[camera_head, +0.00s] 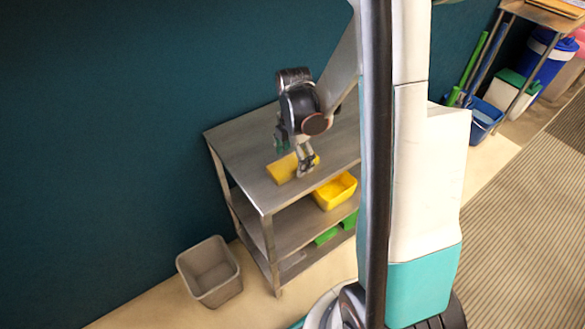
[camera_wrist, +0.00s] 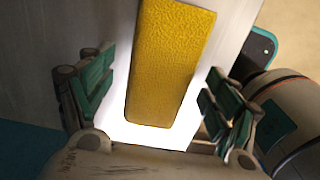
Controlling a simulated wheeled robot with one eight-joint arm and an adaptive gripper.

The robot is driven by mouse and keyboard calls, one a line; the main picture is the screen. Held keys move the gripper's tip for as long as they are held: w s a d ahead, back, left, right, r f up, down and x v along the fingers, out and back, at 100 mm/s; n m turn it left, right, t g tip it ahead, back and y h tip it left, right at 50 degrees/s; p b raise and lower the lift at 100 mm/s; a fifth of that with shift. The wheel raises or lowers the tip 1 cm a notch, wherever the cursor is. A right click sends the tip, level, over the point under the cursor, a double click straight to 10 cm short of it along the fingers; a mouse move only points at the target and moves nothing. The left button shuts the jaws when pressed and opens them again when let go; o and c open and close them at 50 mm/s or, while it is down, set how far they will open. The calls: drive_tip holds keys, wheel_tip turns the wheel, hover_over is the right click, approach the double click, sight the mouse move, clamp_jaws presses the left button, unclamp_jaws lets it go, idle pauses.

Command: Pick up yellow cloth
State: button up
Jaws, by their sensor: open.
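The yellow cloth (camera_head: 283,169) lies on the top of the metal shelf table, near its front left part. In the wrist view the cloth (camera_wrist: 170,62) is a flat, textured yellow rectangle reaching in between the fingers. My gripper (camera_head: 293,153) is just above the cloth in the head view, with its fingers pointing down. In the wrist view my gripper (camera_wrist: 153,98) is open, with green pads on either side of the cloth and a gap on both sides. I cannot tell how high the fingertips are above the tabletop.
The metal shelf table (camera_head: 235,150) has a yellow bin (camera_head: 335,192) on its middle shelf and green items (camera_head: 326,236) lower down. A grey waste bin (camera_head: 209,272) stands on the floor at left. A blue bucket (camera_head: 484,122) stands at the right. A dark wall runs behind the table.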

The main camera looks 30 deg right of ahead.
sight(293, 160)
drive_tip(key=shift+f, duration=0.35)
drive_tip(key=shift+r, duration=0.1)
drive_tip(key=c, duration=1.1)
drive_tip(key=shift+c, duration=0.2)
drive_tip(key=shift+r, duration=0.1)
wheel_tip(293, 160, up, 20)
drive_tip(key=p, duration=0.7)
